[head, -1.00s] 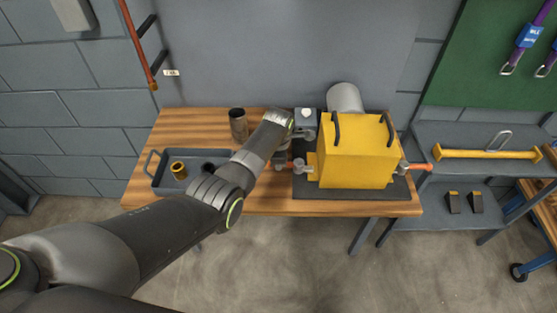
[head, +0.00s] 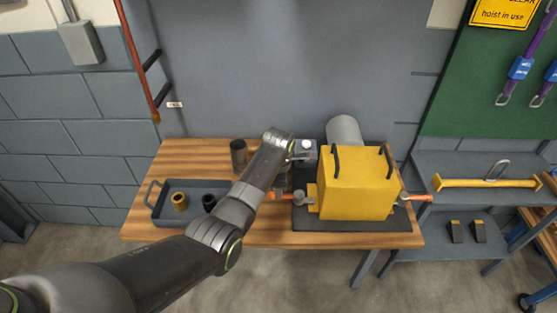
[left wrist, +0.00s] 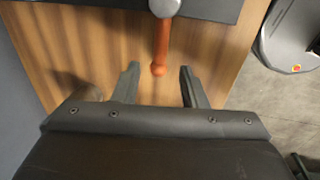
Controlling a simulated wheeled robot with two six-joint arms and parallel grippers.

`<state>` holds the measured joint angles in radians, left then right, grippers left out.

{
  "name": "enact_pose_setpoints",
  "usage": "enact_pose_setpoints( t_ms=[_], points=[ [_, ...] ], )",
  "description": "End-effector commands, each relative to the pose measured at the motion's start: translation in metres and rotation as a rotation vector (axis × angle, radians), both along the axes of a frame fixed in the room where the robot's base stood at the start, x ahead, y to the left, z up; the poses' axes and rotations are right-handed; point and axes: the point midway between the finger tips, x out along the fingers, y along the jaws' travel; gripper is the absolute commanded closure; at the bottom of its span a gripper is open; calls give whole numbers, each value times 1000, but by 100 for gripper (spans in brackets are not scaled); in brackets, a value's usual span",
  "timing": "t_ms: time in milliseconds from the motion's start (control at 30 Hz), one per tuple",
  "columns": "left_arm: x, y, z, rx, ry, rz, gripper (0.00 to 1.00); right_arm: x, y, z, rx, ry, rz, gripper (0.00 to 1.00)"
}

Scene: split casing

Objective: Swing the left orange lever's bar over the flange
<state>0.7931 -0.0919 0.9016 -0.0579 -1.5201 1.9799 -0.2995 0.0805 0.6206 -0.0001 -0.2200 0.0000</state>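The yellow casing (head: 356,188) stands on a dark mat (head: 350,226) on the wooden table. The left orange lever (head: 281,195) juts left from a grey pivot (head: 298,198) beside the casing's yellow flange (head: 312,193). In the left wrist view the lever's orange bar (left wrist: 161,45) points toward my gripper, its rounded end just ahead of the gap between the fingers. My left gripper (left wrist: 158,82) is open and empty; in the head view my own wrist partly hides it. The right orange lever (head: 417,197) juts from the casing's other side. My right gripper is not in view.
A blue-grey tray (head: 160,216) with a brass bushing (head: 179,201) and a dark one (head: 209,202) lies on the left of the table. A dark cylinder (head: 239,155) stands behind it. A grey cylinder (head: 344,130) lies behind the casing.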

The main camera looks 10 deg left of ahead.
Motion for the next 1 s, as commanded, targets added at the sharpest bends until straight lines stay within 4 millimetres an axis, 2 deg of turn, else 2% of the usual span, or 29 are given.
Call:
enact_pose_setpoints(
  t_ms=[600,800,1000],
  points=[
    [-17,-3,109,-1,-3,1,61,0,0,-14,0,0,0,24],
    [-20,-3,122,0,0,1,61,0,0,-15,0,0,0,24],
    [-20,-3,123,0,1,2,61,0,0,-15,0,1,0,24]
  ],
)
